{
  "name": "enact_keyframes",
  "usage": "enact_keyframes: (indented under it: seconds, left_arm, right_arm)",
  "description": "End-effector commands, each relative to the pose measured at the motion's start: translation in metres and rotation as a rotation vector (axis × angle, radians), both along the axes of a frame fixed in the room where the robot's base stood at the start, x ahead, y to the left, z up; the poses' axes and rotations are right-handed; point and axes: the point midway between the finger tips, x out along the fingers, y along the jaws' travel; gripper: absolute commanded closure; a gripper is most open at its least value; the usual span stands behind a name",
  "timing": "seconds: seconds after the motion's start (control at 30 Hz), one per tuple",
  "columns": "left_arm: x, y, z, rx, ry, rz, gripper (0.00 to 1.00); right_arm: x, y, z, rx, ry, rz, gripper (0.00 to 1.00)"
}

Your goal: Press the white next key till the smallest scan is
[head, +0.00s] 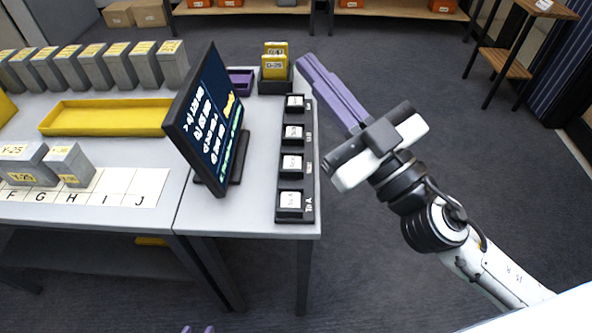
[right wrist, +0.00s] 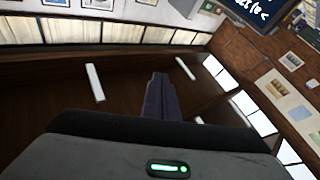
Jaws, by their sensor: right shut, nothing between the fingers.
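A black key panel (head: 283,214) lies along the right edge of the grey table, with several white keys in a row. The front key (head: 291,200) seems marked "TO A". The other keys' labels are too small to read surely, so I cannot tell which is the next key. A tilted monitor (head: 207,120) left of the panel shows white lines, a yellow shape and green text. My right gripper (head: 305,60) is shut and empty, its purple fingers beyond the panel's far end; they also show in the right wrist view (right wrist: 160,78).
Yellow card holders (head: 274,62) and a purple tray (head: 240,81) stand behind the panel. A yellow tray (head: 100,116), several grey boxes (head: 173,65) and a lettered strip (head: 120,187) lie left of the monitor. Open floor (head: 480,150) is at the right.

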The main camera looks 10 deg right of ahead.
Motion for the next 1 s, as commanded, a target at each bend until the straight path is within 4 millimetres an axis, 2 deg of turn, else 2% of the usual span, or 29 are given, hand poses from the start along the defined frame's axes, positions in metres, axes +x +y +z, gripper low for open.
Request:
enact_keyframes:
  seconds: [0.03,0.13,0.2,0.33,0.4,0.47,0.6,0.7,0.8,0.9,1.0]
  left_arm:
    - [0.005,0.0,0.004,-0.002,-0.014,0.001,0.69]
    - [0.011,0.0,0.009,-0.002,-0.027,0.002,0.69]
    - [0.011,0.001,0.009,-0.002,-0.027,0.003,0.69]
    - [0.009,0.001,0.007,-0.001,-0.023,0.003,0.69]
    - [0.007,0.001,0.006,0.0,-0.018,0.003,0.69]
    - [0.005,0.002,0.005,0.0,-0.014,0.004,0.69]
    - [0.002,0.002,0.001,0.0,-0.007,0.005,0.69]
    - [0.001,0.002,-0.001,0.0,-0.003,0.005,0.69]
    - [-0.001,0.004,-0.004,0.0,0.001,0.008,0.69]
    - [-0.003,0.006,-0.007,0.002,0.006,0.012,0.69]
    - [-0.003,0.007,-0.008,0.003,0.006,0.015,0.69]
  right_arm:
    - [0.009,-0.029,-0.02,0.055,0.094,-0.128,1.0]
    - [0.015,-0.075,-0.073,0.092,0.302,-0.336,1.0]
    - [0.009,-0.098,-0.117,0.085,0.465,-0.44,1.0]
    - [-0.022,-0.119,-0.2,0.034,0.777,-0.543,1.0]
    - [-0.045,-0.121,-0.242,-0.007,0.936,-0.555,1.0]
    - [-0.067,-0.118,-0.274,-0.042,1.061,-0.543,1.0]
    - [-0.115,-0.101,-0.337,-0.114,1.29,-0.461,1.0]
    - [-0.144,-0.082,-0.379,-0.141,1.392,-0.372,1.0]
    - [-0.163,-0.062,-0.422,-0.129,1.41,-0.288,1.0]
    - [-0.165,-0.05,-0.446,-0.096,1.356,-0.248,1.0]
    - [-0.168,-0.043,-0.462,-0.066,1.305,-0.228,1.0]
